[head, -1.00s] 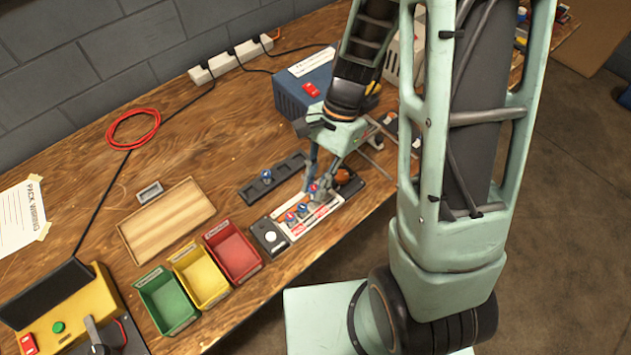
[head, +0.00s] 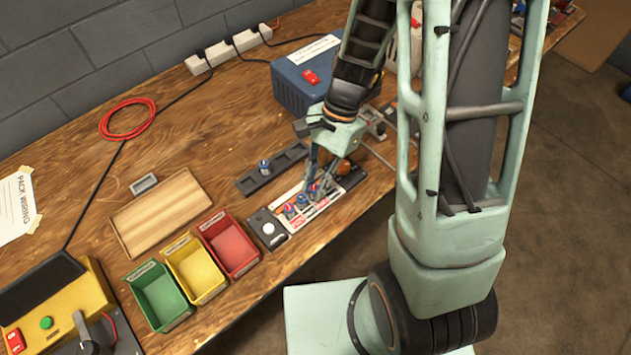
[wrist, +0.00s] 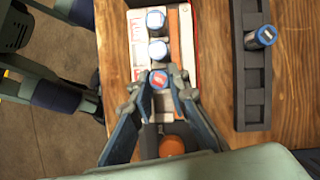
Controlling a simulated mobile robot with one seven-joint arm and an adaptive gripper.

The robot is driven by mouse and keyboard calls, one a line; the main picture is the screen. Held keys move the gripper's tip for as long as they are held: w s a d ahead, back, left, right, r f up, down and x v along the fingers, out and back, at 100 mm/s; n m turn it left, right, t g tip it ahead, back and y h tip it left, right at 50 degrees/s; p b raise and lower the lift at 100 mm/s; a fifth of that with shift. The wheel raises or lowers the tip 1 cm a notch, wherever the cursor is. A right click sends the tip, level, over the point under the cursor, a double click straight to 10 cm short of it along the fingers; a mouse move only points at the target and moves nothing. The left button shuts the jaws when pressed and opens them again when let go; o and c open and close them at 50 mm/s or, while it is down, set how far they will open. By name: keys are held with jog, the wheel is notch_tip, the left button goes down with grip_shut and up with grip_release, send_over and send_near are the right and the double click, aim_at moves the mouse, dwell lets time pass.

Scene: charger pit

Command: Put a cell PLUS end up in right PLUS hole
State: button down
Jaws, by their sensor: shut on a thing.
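My gripper (wrist: 158,90) is shut on a blue cell (wrist: 159,79) with a red mark on its upward end. The cell looks upright, over or in the end of the white and red charger board (wrist: 184,60) nearest the orange knob. I cannot tell how deep it sits. Two other blue-topped cells, one at the far end (wrist: 155,19) and one in the middle (wrist: 158,51), stand in line on the board. In the head view, my gripper (head: 314,190) covers part of the board (head: 325,207).
A dark slotted rack (head: 285,164) beside the board holds one blue cell (head: 264,167). An orange knob (wrist: 171,146) is close to my fingers. Green (head: 160,297), yellow (head: 196,270) and red (head: 231,246) bins stand left of the board. A blue box (head: 300,85) stands behind.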

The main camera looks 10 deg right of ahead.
jog(key=shift+f, duration=0.25)
dwell(0.6)
jog(key=c, duration=1.8)
grip_release()
jog(key=shift+o, duration=0.2)
jog(key=shift+r+p, duration=3.05)
jog(key=shift+r, duration=0.55)
jog(key=shift+f, duration=0.1)
